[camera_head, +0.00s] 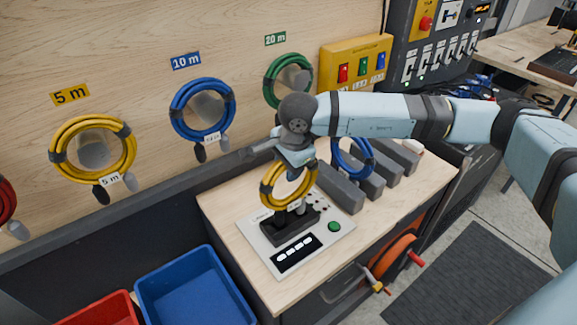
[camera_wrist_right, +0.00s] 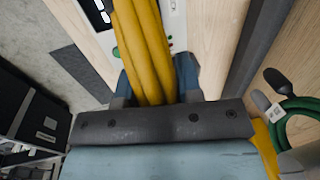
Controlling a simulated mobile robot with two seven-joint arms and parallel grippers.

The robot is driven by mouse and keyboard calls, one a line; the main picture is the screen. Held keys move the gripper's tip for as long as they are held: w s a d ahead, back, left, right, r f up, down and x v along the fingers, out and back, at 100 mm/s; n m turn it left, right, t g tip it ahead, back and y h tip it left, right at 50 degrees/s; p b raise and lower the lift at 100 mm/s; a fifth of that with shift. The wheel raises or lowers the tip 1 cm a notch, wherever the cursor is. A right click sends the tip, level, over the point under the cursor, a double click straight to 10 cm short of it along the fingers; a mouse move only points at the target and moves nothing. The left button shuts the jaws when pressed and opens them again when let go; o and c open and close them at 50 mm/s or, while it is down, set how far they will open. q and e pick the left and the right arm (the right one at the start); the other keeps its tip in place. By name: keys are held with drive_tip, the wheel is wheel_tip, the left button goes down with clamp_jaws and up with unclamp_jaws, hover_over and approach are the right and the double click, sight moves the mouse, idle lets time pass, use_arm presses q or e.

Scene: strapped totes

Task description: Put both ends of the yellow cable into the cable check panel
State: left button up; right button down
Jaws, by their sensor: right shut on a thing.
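The yellow cable (camera_head: 267,196) is a coil held upright over the cable check panel (camera_head: 327,249), a pale plate with a dark block, a green button and a display. My right gripper (camera_head: 292,160) comes from above and is shut on the coil's top. In the right wrist view the yellow strands (camera_wrist_right: 146,45) run between the two fingers (camera_wrist_right: 155,88), with part of the panel (camera_wrist_right: 172,18) beyond. The coil's bottom is at the dark block (camera_head: 284,228); whether its ends sit in the block I cannot tell. My left gripper is not in view.
Another yellow coil (camera_head: 57,150) hangs under the 5 m label, with blue (camera_head: 178,123) and green (camera_head: 270,92) coils beside it. A blue coil (camera_head: 341,160) stands among grey blocks (camera_head: 340,190) right of the panel. Blue (camera_head: 150,292) and red (camera_head: 108,309) bins stand in front.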

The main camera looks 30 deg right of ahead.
drive_tip(key=shift+f+b, duration=1.4)
drive_tip(key=shift+b, duration=0.05)
idle(0.7)
drive_tip(key=c, duration=0.7)
unclamp_jaws()
drive_tip(key=shift+f, duration=0.1)
wheel_tip(320, 180, up, 14)
drive_tip(key=s+b, duration=0.1)
drive_tip(key=s, duration=0.1)
drive_tip(key=shift+s+d+b, duration=0.15)
drive_tip(key=shift+s+b, duration=0.15)
drive_tip(key=shift+s, duration=0.05)
drive_tip(key=shift+f, duration=0.15)
